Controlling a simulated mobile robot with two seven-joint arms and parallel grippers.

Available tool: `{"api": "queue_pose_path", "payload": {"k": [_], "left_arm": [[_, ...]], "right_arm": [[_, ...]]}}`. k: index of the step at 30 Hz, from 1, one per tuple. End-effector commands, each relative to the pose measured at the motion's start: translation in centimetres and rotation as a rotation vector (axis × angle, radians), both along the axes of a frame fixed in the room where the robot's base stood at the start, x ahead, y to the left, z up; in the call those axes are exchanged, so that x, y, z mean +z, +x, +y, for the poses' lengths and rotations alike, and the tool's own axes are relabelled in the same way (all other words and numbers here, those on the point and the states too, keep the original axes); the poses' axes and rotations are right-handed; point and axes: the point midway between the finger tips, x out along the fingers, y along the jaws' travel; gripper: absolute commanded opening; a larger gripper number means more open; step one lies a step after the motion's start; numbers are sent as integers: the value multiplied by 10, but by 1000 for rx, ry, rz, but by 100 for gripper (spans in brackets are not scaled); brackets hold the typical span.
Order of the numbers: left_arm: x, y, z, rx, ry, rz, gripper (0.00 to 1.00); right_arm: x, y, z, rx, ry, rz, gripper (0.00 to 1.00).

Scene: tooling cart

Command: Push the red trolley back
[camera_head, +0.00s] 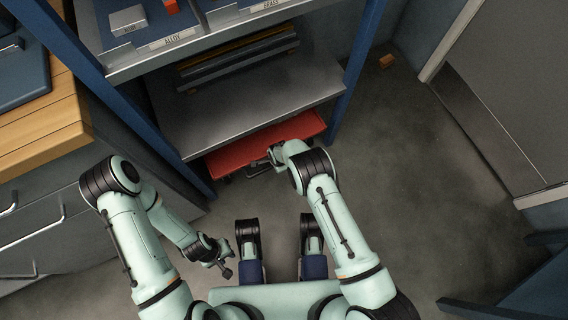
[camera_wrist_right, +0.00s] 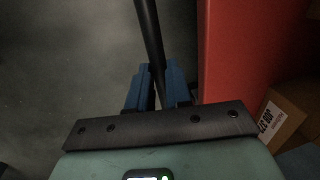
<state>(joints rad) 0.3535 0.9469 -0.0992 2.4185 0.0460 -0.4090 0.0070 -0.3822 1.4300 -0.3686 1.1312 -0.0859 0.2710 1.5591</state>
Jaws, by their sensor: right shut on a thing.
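The red trolley (camera_head: 240,152) is low under the grey bottom shelf of the blue-framed rack, with its front part showing. Its red side fills the right of the right wrist view (camera_wrist_right: 248,50). My right gripper (camera_head: 262,164) is at the trolley's front edge, partly hidden by its own wrist. In the right wrist view its blue fingers (camera_wrist_right: 153,88) are shut on a dark bar (camera_wrist_right: 148,30), the trolley's handle, beside the red side. My left gripper (camera_head: 221,266) hangs empty over the floor, away from the trolley; its finger gap is too small to judge.
The rack's bottom shelf (camera_head: 230,108) overhangs the trolley, and a blue post (camera_head: 352,75) stands to its right. A drawer cabinet with a wooden top (camera_head: 45,125) is at left. A cardboard box (camera_wrist_right: 285,115) sits beyond the trolley side. Floor at right (camera_head: 420,190) is clear.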

Motion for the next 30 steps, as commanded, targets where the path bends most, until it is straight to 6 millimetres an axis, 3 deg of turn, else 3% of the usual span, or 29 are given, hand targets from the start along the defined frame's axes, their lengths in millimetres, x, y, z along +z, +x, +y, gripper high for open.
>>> {"api": "queue_pose_path", "payload": {"k": [16,17,19,30], "left_arm": [[-2,-6,1,2,-2,21,31],[-2,-6,1,2,-2,21,31],[-2,-6,1,1,-2,21,31],[-1,-3,0,0,-1,11,31]], "right_arm": [[1,10,8,2,4,-10,0],[1,10,8,2,4,-10,22],[1,10,8,1,4,-9,44],[5,7,6,1,1,-2,44]]}}
